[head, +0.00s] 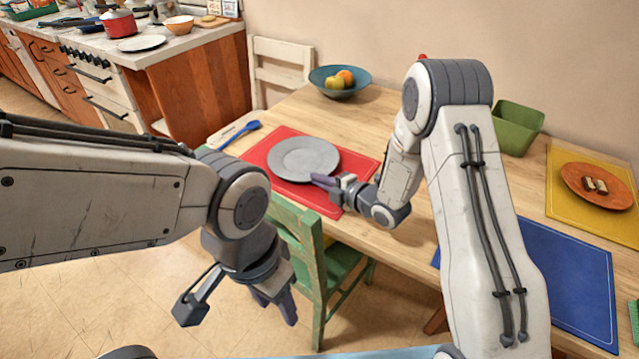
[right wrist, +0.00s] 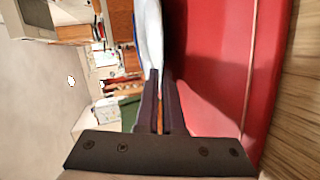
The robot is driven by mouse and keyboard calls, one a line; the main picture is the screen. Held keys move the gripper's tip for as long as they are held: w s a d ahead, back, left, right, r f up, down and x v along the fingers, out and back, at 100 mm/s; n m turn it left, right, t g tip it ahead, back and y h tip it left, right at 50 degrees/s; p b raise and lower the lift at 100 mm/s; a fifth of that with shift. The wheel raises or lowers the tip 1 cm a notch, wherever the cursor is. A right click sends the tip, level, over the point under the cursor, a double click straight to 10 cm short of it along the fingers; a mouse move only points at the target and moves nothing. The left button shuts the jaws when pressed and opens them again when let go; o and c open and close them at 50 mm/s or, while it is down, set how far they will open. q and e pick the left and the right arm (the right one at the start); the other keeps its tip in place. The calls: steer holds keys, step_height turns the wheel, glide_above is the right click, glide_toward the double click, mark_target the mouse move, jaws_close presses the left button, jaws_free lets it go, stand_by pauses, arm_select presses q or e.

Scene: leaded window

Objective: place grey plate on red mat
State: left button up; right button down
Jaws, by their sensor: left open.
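The grey plate (head: 303,157) is over the red mat (head: 270,147) on the table, within the mat's outline. My right gripper (head: 322,181) is at the plate's near right rim, its fingers close together on it. In the right wrist view the plate (right wrist: 152,38) shows edge-on, pale, with its rim running down between the fingers (right wrist: 160,100). The red mat (right wrist: 225,60) lies beside it with a dark shadow; I cannot tell whether the plate touches the mat. My left gripper (head: 274,304) is open and empty, low in front of the table.
A green chair (head: 318,262) stands at the table's near side, close to my left gripper. A blue spoon (head: 240,134) lies left of the mat. A fruit bowl (head: 340,84), green container (head: 518,128), yellow mat (head: 620,226) and blue mat (head: 570,275) are also on the table.

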steer(key=shift+r, duration=0.15)
steer(key=c, duration=1.3)
jaws_free()
steer(key=shift+s+d, duration=0.1)
